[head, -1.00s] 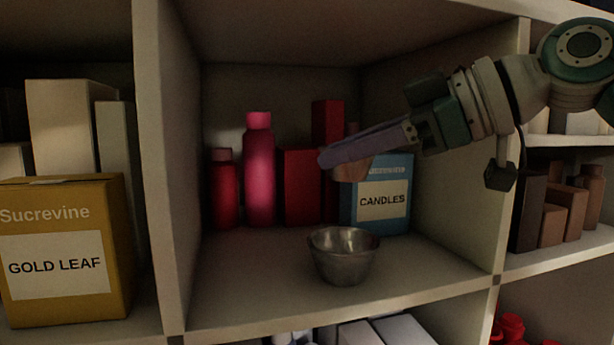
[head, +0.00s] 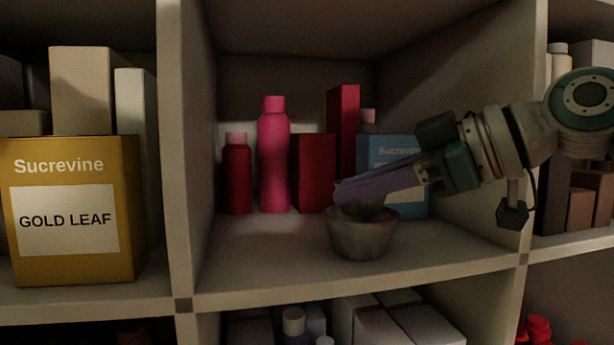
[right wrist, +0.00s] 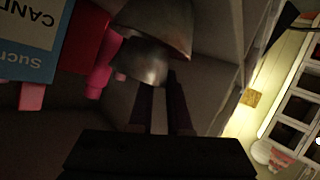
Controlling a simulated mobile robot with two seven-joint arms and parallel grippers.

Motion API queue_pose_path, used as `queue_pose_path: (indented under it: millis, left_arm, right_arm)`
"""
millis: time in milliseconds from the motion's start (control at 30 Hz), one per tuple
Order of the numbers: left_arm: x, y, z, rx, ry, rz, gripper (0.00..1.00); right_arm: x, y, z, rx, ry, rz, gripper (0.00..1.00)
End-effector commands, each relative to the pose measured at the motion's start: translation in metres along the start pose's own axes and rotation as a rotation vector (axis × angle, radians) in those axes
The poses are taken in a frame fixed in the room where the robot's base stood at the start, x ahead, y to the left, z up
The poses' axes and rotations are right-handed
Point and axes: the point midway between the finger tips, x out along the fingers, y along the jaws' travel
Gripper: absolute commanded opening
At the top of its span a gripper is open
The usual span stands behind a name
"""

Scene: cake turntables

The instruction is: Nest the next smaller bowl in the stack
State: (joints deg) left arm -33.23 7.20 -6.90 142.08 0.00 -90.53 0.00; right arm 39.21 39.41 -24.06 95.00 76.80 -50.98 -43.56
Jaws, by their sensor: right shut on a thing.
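A grey metal bowl (head: 362,240) stands upright on the middle shelf, near its front edge. My right gripper (head: 345,192) comes in from the right, just over that bowl. It is shut on a smaller bowl (head: 362,209), which sits low at the larger bowl's mouth and is mostly hidden by the fingers and the rim. The right wrist view, which is upside down, shows the smaller bowl (right wrist: 142,62) at my fingertips (right wrist: 160,95), overlapping the larger bowl (right wrist: 158,22). I cannot tell whether the two bowls touch. My left gripper is not in view.
Behind the bowls stand a pink bottle (head: 274,155), a red bottle (head: 237,178), red boxes (head: 314,172) and a blue candles box (head: 413,203). A yellow gold leaf box (head: 70,210) is in the left compartment. The shelf left of the bowls is clear.

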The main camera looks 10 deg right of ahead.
Motion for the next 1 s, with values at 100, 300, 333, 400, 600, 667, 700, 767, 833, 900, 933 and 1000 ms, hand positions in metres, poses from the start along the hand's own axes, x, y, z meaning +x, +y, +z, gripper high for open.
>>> queue_pose_path:
  millis: [100,300,333,400,600,667,700,767,833,900,933,1000]
  left_arm:
    - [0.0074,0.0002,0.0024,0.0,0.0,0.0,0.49]
    - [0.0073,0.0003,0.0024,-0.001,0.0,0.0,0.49]
    - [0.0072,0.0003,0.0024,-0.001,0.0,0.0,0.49]
    - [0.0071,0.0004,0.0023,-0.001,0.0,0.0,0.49]
    - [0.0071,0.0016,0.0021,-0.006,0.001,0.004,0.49]
    - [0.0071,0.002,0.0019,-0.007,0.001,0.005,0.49]
    - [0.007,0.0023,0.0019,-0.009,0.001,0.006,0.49]
    - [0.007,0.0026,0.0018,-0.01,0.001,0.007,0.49]
    - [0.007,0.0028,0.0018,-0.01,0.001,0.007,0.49]
    - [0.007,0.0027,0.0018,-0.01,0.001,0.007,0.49]
    - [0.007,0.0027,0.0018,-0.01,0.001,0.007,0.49]
    - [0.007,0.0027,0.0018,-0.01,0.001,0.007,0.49]
  right_arm:
    - [0.0038,-0.0032,0.009,0.0,0.001,0.0,0.0]
    - [0.0041,-0.0033,0.0095,0.0,0.001,0.0,0.0]
    - [0.004,-0.0032,0.0094,0.0,0.001,0.0,0.0]
    - [0.004,-0.0032,0.0093,0.0,0.001,0.0,0.0]
    - [0.004,-0.0033,0.0095,0.0,0.0,0.0,0.36]
    - [0.004,-0.0032,0.0095,0.0,0.0,0.0,0.43]
    - [0.0039,-0.0032,0.0095,0.0,0.0,0.0,0.48]
    - [0.0039,-0.0032,0.0095,0.0,0.0,0.0,0.51]
    - [0.0039,-0.0032,0.0095,0.0,0.0,0.0,0.51]
    - [0.0039,-0.0032,0.0095,0.0,0.0,0.0,0.51]
    - [0.0039,-0.0032,0.0095,0.0,0.0,0.0,0.51]
    - [0.0039,-0.0032,0.0095,0.0,0.0,0.0,0.51]
